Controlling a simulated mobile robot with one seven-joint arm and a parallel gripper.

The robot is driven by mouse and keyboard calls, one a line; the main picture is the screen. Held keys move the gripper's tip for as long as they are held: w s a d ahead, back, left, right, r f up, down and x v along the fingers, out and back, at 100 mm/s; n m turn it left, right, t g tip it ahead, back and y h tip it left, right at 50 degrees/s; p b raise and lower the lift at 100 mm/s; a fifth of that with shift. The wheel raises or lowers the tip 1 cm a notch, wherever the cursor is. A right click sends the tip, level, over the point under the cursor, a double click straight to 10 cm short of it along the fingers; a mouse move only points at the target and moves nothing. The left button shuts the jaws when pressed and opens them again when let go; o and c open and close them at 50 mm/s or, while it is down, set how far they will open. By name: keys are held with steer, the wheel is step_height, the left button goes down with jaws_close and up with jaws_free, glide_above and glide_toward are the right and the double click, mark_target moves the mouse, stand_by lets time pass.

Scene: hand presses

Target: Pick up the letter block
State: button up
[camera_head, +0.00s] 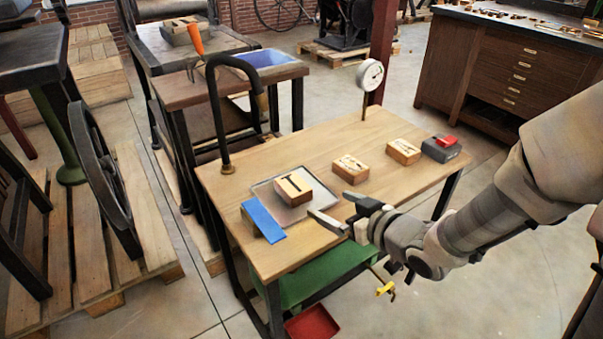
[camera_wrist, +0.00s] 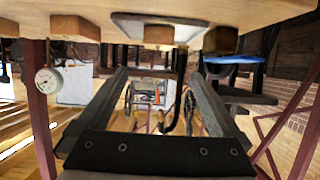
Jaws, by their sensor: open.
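A wooden block with a dark T on top (camera_head: 293,187) sits on a thin grey tray (camera_head: 322,193) on the wooden table in the head view. In the wrist view, which looks upside down, the T block (camera_wrist: 158,33) shows ahead of my fingers, below the tray's edge. My gripper (camera_head: 328,204) is open and empty, at the table's front side, to the right of the T block and apart from it. Its two fingers (camera_wrist: 158,73) spread apart in the wrist view. Two smaller wooden blocks with dark marks, one nearer (camera_head: 350,170) and one farther (camera_head: 404,152), stand to the right.
A blue-topped block (camera_head: 262,222) stands at the tray's left. A grey block with a red part (camera_head: 441,149) is at the table's right end. A black bent post (camera_head: 215,120) and a dial gauge (camera_head: 370,75) rise from the table's back edge. Bare wood lies behind the blocks.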

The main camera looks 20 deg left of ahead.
steer(key=shift+w+a+f+p, duration=0.15)
steer(key=shift+w+a+p, duration=0.25)
steer(key=shift+p, duration=0.75)
steer(key=b, duration=0.4)
glide_toward(295, 186)
steer(key=x, duration=0.3)
steer(key=shift+s+a+f, duration=0.1)
steer(key=shift+s+f, duration=0.1)
steer(key=shift+f, duration=0.05)
steer(key=shift+w+r+b+x, duration=0.15)
steer(key=shift+b+x, duration=0.2)
steer(key=shift+x, duration=1.2)
steer(key=shift+w+r+b+x, duration=0.1)
steer(key=shift+b+x, duration=0.25)
steer(key=shift+x, duration=1.2)
steer(key=shift+r, duration=0.15)
steer(key=c, duration=1.5)
